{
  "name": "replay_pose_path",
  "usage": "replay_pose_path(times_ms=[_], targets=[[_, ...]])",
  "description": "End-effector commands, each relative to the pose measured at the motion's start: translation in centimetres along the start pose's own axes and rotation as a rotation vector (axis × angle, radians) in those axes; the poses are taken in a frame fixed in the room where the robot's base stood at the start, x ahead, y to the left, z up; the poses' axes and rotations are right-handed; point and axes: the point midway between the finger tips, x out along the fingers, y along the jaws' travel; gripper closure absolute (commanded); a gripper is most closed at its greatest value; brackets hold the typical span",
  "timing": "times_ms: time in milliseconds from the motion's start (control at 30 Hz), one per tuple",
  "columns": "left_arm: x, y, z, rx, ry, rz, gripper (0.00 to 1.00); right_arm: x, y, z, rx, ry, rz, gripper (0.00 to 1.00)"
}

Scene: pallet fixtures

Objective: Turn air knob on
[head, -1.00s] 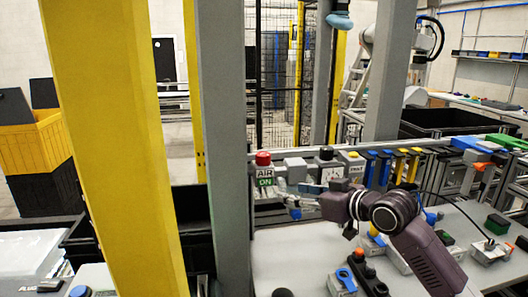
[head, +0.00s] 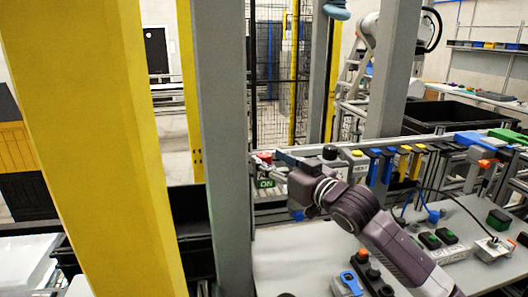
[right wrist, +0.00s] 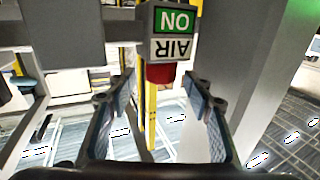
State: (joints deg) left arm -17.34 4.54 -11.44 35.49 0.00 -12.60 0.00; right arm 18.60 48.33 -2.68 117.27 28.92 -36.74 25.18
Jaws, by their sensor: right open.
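The air knob is a red round knob (right wrist: 160,73) on a small grey box (right wrist: 172,30) labelled AIR and ON; both show upside down in the right wrist view. My right gripper (head: 270,160) is open beside the knob. In the right wrist view its fingers (right wrist: 162,98) stand apart, with the knob ahead of the gap between them. I cannot tell whether they touch it. My left gripper is out of view.
A grey post (head: 224,150) and a yellow post (head: 100,140) stand left of the knob. Below, the grey table (head: 300,250) carries a blue-topped switch (head: 348,280).

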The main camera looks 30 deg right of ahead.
Motion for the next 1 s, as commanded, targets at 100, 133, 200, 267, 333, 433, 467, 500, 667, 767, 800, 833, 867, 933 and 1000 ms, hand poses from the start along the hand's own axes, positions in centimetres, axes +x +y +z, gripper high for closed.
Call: replay_pose_path(times_ms=[100,133,200,267,333,433,467,500,667,767,800,833,867,933,1000], targets=[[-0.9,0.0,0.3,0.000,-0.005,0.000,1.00,1.7,0.0,-0.3,0.002,0.000,0.000,0.53],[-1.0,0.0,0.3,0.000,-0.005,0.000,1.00,2.0,0.0,-0.3,0.002,0.001,0.000,0.53],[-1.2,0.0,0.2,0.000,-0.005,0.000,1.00,2.6,0.0,-0.2,0.002,0.000,-0.001,0.53],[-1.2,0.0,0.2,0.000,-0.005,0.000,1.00,2.9,0.0,-0.1,0.000,-0.001,0.000,0.53],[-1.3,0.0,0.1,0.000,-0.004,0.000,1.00,3.1,0.0,-0.1,-0.001,0.000,0.000,0.53],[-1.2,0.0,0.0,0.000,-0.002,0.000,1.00,3.2,-0.1,0.0,-0.002,-0.001,-0.001,0.53],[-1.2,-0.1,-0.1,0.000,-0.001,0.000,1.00,3.2,-0.1,0.0,-0.002,-0.001,-0.001,0.53],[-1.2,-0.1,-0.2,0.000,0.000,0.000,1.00,3.2,-0.1,0.0,-0.002,-0.001,-0.001,0.53],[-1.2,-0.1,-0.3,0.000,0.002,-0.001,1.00,3.2,0.0,0.0,-0.002,-0.001,-0.001,0.62],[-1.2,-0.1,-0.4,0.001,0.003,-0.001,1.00,3.1,0.0,0.0,-0.001,-0.001,-0.001,0.73],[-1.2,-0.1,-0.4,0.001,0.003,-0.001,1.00,3.1,0.0,0.0,-0.001,-0.001,-0.001,0.77],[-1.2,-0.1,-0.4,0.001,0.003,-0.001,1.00,3.1,0.0,0.0,-0.001,-0.001,-0.001,0.81],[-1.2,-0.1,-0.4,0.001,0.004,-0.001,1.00,3.1,0.0,0.0,-0.001,-0.001,-0.001,0.84],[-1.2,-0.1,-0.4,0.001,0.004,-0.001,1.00,3.1,0.0,0.1,-0.001,-0.001,-0.001,0.92],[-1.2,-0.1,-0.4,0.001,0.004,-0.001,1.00,3.1,0.0,0.1,-0.001,-0.001,-0.001,0.96]])
